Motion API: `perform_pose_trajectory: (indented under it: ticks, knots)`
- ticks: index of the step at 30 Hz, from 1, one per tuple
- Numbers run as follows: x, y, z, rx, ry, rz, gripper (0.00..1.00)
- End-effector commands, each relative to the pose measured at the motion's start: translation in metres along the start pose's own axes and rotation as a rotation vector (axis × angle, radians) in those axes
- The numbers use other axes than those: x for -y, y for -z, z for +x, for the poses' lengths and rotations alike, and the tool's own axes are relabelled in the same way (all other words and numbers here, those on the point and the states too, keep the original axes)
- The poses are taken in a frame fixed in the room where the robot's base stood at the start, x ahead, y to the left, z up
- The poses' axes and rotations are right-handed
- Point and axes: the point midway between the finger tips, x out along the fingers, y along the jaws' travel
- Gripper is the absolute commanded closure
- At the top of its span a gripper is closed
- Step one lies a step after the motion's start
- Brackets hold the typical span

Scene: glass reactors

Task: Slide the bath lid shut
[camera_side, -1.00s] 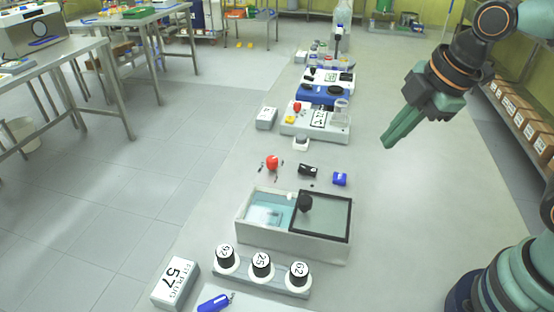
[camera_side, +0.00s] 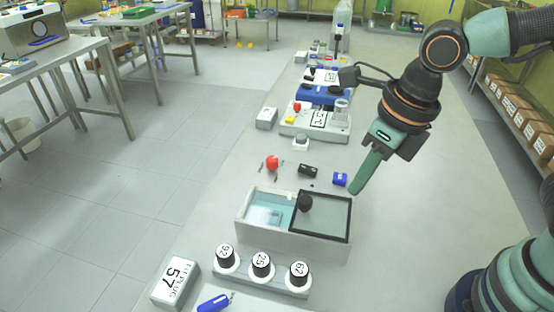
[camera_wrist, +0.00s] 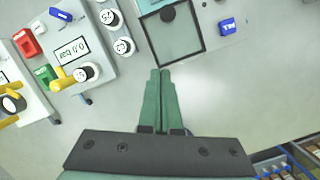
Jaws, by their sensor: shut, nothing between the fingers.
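The bath (camera_side: 290,247) is a pale box near the front of the table in the side view. Its left half is open and shows light blue water (camera_side: 265,212). The lid (camera_side: 322,216), a dark-framed clear panel with a black knob (camera_side: 305,202), covers the right half. The lid also shows at the top of the wrist view (camera_wrist: 176,36). My gripper (camera_side: 357,190) is shut and empty, pointing down just right of the bath's far right corner and apart from the lid. In the wrist view its green fingers (camera_wrist: 160,75) lie together over bare table.
A blue block (camera_side: 340,179), a black piece (camera_side: 308,170) and a red knob (camera_side: 272,162) lie behind the bath. The table right of the bath (camera_side: 410,230) is clear.

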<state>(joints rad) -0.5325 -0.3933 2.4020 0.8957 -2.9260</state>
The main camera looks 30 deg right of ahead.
Motion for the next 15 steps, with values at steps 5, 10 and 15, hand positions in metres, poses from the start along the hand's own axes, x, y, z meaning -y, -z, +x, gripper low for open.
perform_pose_trajectory:
  ticks: [5, 10, 15]
  knots:
    - [0.001, 0.001, 0.017, -0.006, 0.002, -0.005, 1.00]
    - [0.003, 0.001, 0.044, -0.008, 0.003, -0.003, 1.00]
    - [0.004, 0.001, 0.069, -0.006, 0.004, -0.003, 1.00]
